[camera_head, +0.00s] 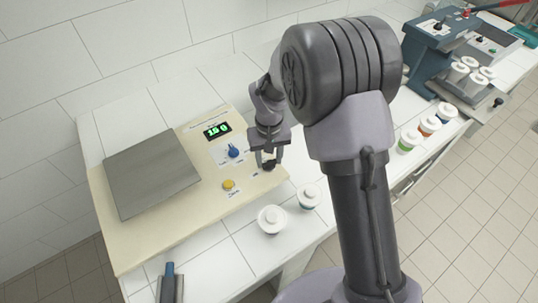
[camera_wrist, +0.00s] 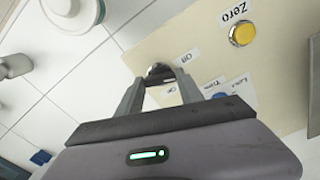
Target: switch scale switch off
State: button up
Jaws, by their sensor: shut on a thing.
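The scale (camera_head: 152,172) is a cream panel with a grey metal plate and a lit green display (camera_head: 216,131). The scale switch (camera_wrist: 160,71), a small dark, shiny knob, sits near the panel's edge, beside labels; one appears to read "Off". My gripper (camera_head: 268,160) reaches down onto the panel's right end. In the wrist view my gripper's two fingers (camera_wrist: 161,78) are at the knob, one on each side, shut on it. The fingers partly hide the knob, and its turned position is hard to tell. In the head view the switch is mostly hidden by my gripper.
A yellow Zero button (camera_head: 229,185) and a blue knob (camera_head: 234,151) are left of my gripper. Two white-lidded cups (camera_head: 272,219) stand on the tiles close in front. More cups (camera_head: 410,140) and a blue machine (camera_head: 437,50) are at the right. A tiled wall stands behind.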

aim_at(269, 161)
jog(key=shift+n+p, duration=0.6)
jog(key=shift+n, duration=1.3)
jog(key=o, duration=1.4)
notch_tip(269, 161, up, 18)
jog(key=p, duration=0.4)
jog(key=shift+f, duration=0.25)
